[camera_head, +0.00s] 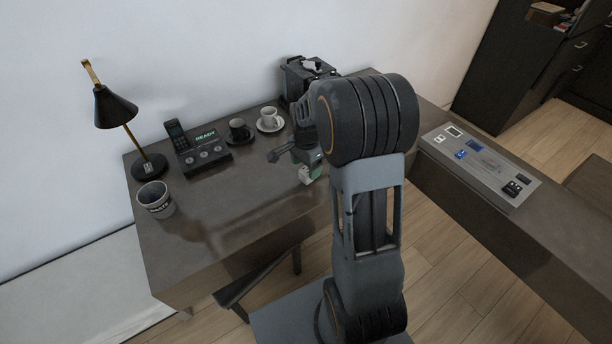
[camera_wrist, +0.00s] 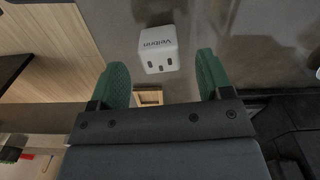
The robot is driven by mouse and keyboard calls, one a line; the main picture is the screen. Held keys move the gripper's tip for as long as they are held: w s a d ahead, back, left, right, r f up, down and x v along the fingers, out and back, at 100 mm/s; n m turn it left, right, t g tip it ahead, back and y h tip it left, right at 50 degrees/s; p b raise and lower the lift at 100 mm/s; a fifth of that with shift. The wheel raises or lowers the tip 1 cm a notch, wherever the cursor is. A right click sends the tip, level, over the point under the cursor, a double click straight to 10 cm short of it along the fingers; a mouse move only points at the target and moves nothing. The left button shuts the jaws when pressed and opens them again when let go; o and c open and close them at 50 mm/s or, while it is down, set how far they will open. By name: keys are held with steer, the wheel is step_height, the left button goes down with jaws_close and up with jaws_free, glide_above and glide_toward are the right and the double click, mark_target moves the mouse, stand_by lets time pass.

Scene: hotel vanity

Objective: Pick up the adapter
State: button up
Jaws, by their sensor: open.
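My gripper (camera_wrist: 163,62) is open, with a visible gap on each side of the adapter. I cannot tell how far the fingers are above or from it. In the head view my gripper (camera_head: 312,166) is over the desk near its front edge, and a small white part of the adapter (camera_head: 304,181) shows beside the green finger. My arm hides the desk to the right.
The desk's front left is clear.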

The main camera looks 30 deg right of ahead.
mark_target(305, 171)
step_height(305, 171, down, 5)
steer(key=shift+a+b, duration=0.15)
steer(key=shift+b, duration=0.15)
steer(key=c, duration=1)
